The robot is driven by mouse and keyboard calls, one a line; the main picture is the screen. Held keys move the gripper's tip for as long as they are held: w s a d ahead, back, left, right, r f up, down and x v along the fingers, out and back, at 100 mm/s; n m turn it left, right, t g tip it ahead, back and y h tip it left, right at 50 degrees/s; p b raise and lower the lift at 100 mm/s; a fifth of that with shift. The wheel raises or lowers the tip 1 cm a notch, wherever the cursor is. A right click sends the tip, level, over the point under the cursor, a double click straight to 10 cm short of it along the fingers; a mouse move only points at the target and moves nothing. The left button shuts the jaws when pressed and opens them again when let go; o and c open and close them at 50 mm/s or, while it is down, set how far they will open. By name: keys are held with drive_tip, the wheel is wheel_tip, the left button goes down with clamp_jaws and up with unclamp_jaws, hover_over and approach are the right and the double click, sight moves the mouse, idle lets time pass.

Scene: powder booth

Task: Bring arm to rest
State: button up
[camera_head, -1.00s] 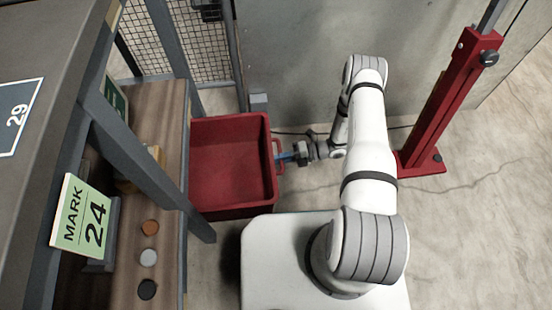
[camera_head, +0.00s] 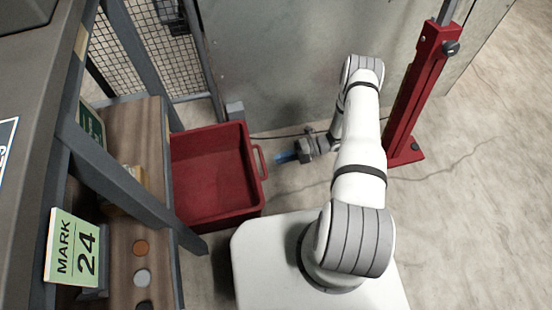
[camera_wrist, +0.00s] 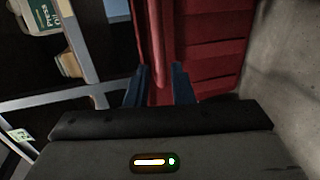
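My gripper (camera_head: 283,157) is at the end of my white arm, just right of the red bin (camera_head: 228,205) in the head view. Its blue fingers point left toward the bin's handle, with a small gap showing in this view. In the wrist view, the two blue fingers (camera_wrist: 160,88) stand apart with nothing held between them. The red bin's wall and handle (camera_wrist: 159,45) show beyond the fingertips.
A shelf (camera_head: 140,205) with round discs and a "MARK 24" sign (camera_head: 72,248) stands at the left. A red post stand (camera_head: 412,110) is at the right. A grey wall (camera_head: 300,60) and mesh fence (camera_head: 165,50) are behind. Concrete floor at the right is clear.

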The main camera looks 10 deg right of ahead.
idle(0.5)
wheel_tip(320, 180, up, 43)
drive_tip(key=w+n+g+h+p, duration=0.1)
drive_tip(key=n+g+h+p, duration=0.2)
drive_tip(key=n+h+p, duration=0.9)
drive_tip(key=s+d+r+n+t+h+p, duration=0.1)
drive_tip(key=s+r+n+p, duration=0.4)
drive_tip(key=r, duration=0.7)
drive_tip(key=s+d+r+n+t+h+p, duration=0.1)
drive_tip(key=s+r+n+t+p, duration=0.2)
drive_tip(key=r, duration=1)
drive_tip(key=s+d+r+n+t+h+p, duration=0.1)
drive_tip(key=s+r+n+t+p, duration=0.1)
drive_tip(key=s+r+n+p, duration=0.6)
wheel_tip(320, 180, up, 4)
drive_tip(key=n+p, duration=0.3)
drive_tip(key=n, duration=0.4)
drive_tip(key=shift+s+d+r+t+h+p, duration=0.2)
drive_tip(key=shift+s+r+t+h+p, duration=0.05)
drive_tip(key=shift+s+t+h+p, duration=0.1)
